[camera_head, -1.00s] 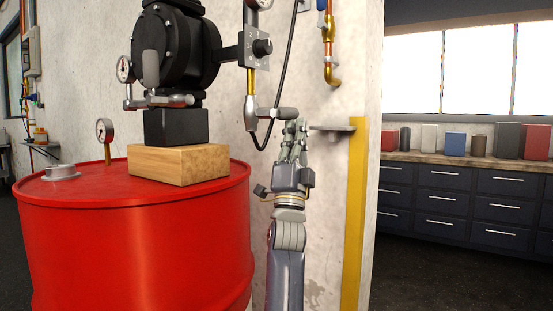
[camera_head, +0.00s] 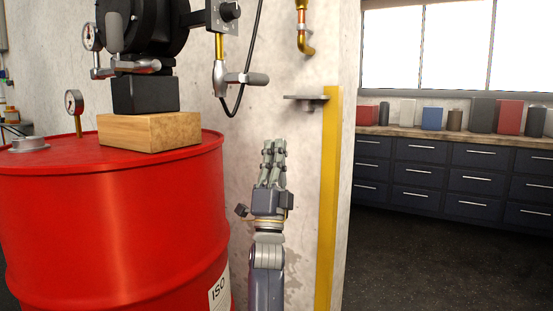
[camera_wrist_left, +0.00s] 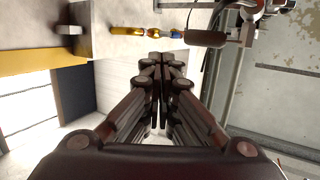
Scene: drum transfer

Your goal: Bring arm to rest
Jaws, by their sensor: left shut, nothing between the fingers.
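My left gripper (camera_head: 273,147) is shut and empty, pointing up in front of the pale wall, to the right of the red drum (camera_head: 115,235). It is apart from the drum and below the valve handle (camera_head: 246,79). In the left wrist view its closed fingers (camera_wrist_left: 162,62) fill the middle with nothing between them. A black pump (camera_head: 145,40) stands above a black block and a wooden block (camera_head: 150,132) on the drum lid. My right gripper is in neither view.
A yellow post (camera_head: 330,200) edges the wall, with a small metal bracket (camera_head: 306,98) near its top. A copper pipe (camera_head: 303,30) hangs above. Dark drawer cabinets (camera_head: 450,175) stand at the back right, with open dark floor (camera_head: 440,260) before them.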

